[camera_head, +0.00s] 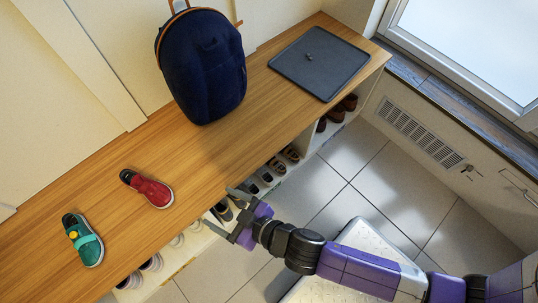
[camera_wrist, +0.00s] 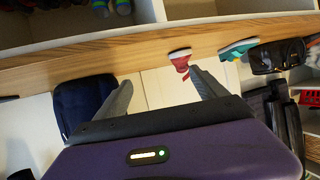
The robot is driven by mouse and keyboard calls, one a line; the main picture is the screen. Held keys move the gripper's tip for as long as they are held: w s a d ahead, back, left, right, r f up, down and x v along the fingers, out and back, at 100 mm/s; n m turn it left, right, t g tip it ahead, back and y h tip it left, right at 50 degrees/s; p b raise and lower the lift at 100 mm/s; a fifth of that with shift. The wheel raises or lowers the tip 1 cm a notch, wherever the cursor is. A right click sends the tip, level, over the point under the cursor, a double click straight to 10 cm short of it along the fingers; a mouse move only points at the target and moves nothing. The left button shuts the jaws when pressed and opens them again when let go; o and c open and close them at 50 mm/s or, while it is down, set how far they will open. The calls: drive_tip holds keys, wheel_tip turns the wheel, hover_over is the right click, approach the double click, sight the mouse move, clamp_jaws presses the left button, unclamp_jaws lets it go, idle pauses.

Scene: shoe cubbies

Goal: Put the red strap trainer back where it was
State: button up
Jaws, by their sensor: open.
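A red shoe (camera_head: 150,190) with a pale sole and dark opening lies on the wooden bench top, left of the middle in the head view. It also shows in the wrist view (camera_wrist: 180,60), near the right fingertip in the picture. A teal shoe (camera_head: 84,243) with a yellow spot sits on the bench to its lower left; it shows in the wrist view (camera_wrist: 237,48) too. My gripper (camera_head: 217,206) is open and empty at the bench's front edge, to the right of the red shoe and apart from it. Both fingers show in the wrist view (camera_wrist: 160,80).
A navy backpack (camera_head: 203,70) stands on the bench top (camera_head: 262,112) behind. A grey mat (camera_head: 318,62) lies at its right end. Cubbies below hold several pairs of shoes, including dark ones (camera_head: 290,154). Tiled floor (camera_head: 385,185) is open at the right, below a window.

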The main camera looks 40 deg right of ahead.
drive_tip(key=s+d+r+m+t+h, duration=0.1)
drive_tip(key=s+d+r, duration=0.5)
drive_tip(key=s+r, duration=0.3)
drive_tip(key=s+d+r+m+t+h, duration=0.1)
drive_tip(key=s+d+r+h, duration=0.1)
drive_tip(key=s+d+r, duration=0.5)
drive_tip(key=s+r, duration=0.3)
drive_tip(key=shift+s+d+r+m+h, duration=0.2)
drive_tip(key=shift+s+m+h, duration=0.1)
drive_tip(key=shift+s+m, duration=0.1)
drive_tip(key=shift+r, duration=0.1)
wheel_tip(320, 180, up, 17)
drive_tip(key=p, duration=1.7)
drive_tip(key=shift+r+p, duration=0.2)
drive_tip(key=shift+p, duration=0.15)
